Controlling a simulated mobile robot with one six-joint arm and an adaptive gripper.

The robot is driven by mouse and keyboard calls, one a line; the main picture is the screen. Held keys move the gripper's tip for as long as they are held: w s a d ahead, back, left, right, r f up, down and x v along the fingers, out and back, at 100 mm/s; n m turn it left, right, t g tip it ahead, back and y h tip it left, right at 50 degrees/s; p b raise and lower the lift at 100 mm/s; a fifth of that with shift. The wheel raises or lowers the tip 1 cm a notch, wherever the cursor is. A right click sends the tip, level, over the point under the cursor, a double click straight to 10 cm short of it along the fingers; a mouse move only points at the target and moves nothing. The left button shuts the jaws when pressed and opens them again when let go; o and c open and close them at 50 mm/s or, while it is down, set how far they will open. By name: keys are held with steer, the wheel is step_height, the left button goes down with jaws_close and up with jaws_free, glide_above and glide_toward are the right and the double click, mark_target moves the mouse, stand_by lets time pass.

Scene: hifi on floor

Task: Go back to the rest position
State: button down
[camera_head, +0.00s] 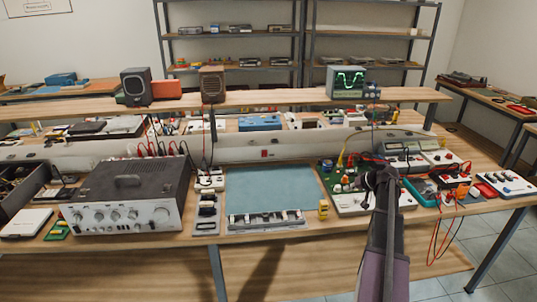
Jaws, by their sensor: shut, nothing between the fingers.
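My arm comes up from the bottom right of the head view, and my gripper (382,178) is at its far end. It appears in front of the right part of the workbench (350,213), over the electronics there. The gripper is small and dark in this view; its fingers look closed and I see nothing held. Whether it touches anything below cannot be told. Part of the boards behind it is hidden by the arm.
A silver amplifier (128,195) stands on the bench at left, beside a blue-green mat (270,188). A green circuit board (345,183) and a teal tray (422,192) lie near my gripper. Red cables (440,240) hang over the front edge. An oscilloscope (346,81) stands on the shelf.

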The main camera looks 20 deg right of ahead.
steer(key=a+n+g, duration=0.1)
steer(key=a, duration=0.6)
steer(key=a+f+g+p, duration=0.1)
steer(key=a, duration=0.6)
steer(key=a+n+g, duration=0.1)
steer(key=a+g, duration=0.1)
steer(key=a, duration=0.5)
steer(key=shift+w+f+n+y, duration=0.1)
steer(key=shift+f+n+y, duration=0.15)
steer(key=shift+n+y, duration=0.05)
steer(key=s+a+f+n+g+h, duration=0.1)
steer(key=s+a+g+h, duration=0.1)
steer(key=s+a, duration=0.6)
steer(key=s+a+n+g+h+p, duration=0.1)
steer(key=s+a+g+h, duration=0.1)
steer(key=s+a, duration=0.6)
steer(key=a, duration=0.7)
steer(key=shift+s+f+g, duration=0.3)
steer(key=shift+f, duration=0.1)
stand_by(0.4)
steer(key=c, duration=0.6)
jaws_free()
